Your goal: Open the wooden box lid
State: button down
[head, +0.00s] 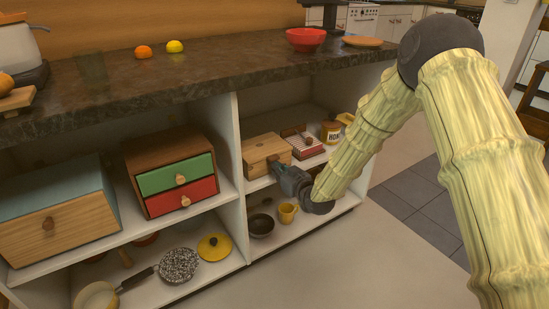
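A small light-wood box (262,150) sits on the right-hand upper shelf under the counter. Its lid looks closed, and a dark spot shows on its top. My gripper (279,169) reaches in from the right, with its fingertips close to the box's front right side. I cannot tell whether the fingers touch the box. The fingers are small and dark here, so their opening is unclear. The gripper hides part of the box's lower right front.
A red-and-white box (304,146) and a honey jar (331,131) stand right of the wooden box. A white divider (236,150) stands on its left. The stone counter (200,80) overhangs the shelf. A yellow mug (287,213) and dark bowl (261,225) sit below.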

aim_at(276, 156)
jog(key=shift+w+a, duration=0.25)
jog(key=shift+w, duration=0.15)
jog(key=shift+s+d, duration=0.1)
jog(key=shift+s, duration=0.1)
jog(key=shift+r+p, duration=0.1)
jog(key=shift+p, duration=0.2)
jog(key=shift+r+p, duration=1.65)
jog(key=shift+r, duration=0.8)
jog(key=shift+w+a+r+p, duration=0.35)
jog(key=shift+w+a+r, duration=0.4)
jog(key=shift+w, duration=0.2)
jog(key=shift+w+a+r+p, duration=0.35)
jog(key=shift+w+a+r, duration=0.3)
jog(key=shift+w, duration=0.25)
jog(key=shift+w+a+r+p, duration=0.35)
jog(key=shift+w+a+r, duration=0.3)
jog(key=shift+w+r, duration=0.25)
jog(key=shift+w+f, duration=0.1)
